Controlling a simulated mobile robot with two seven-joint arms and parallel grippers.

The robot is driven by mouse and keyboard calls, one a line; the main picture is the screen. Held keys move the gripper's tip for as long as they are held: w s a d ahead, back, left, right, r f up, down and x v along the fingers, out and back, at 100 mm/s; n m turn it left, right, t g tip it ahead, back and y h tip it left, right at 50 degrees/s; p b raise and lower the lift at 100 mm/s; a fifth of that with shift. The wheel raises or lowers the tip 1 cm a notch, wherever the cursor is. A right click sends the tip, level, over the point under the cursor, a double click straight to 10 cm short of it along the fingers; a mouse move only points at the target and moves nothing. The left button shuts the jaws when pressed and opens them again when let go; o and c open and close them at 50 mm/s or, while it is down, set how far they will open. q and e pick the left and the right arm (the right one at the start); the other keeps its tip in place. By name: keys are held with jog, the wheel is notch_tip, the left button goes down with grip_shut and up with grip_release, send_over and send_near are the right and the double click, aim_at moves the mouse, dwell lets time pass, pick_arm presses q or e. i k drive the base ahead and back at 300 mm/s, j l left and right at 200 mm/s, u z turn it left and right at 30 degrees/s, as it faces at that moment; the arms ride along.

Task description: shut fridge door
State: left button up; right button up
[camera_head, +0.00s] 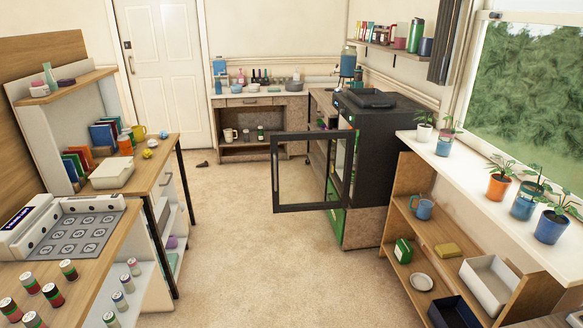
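The fridge (382,135) is a black, waist-high unit right of centre, against the right-hand wall side. Its glass door (310,206) with a dark frame stands wide open, reaching left from the fridge across the floor space. Through the opening a dark interior with green items shows in part; most of the inside is hidden by the door frame and the fridge side. Neither of my grippers is in the camera_head view.
Open carpet (225,250) lies between the left desk (150,165) and the fridge. A shelf unit (440,235) with potted plants above stands at the right front. A low cabinet (262,124) stands at the back. A black tray (369,98) lies on the fridge.

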aim_at(349, 134)
jog(key=i+j+z, duration=0.15)
jog(key=i, duration=0.2)
jog(key=i+j+z, duration=0.15)
jog(key=i+j, duration=0.15)
jog(key=i, duration=0.25)
jog(key=i+j, duration=0.15)
jog(key=i, duration=0.3)
jog(key=i+j, duration=0.15)
jog(key=i, duration=1.55)
jog(key=l, duration=0.1)
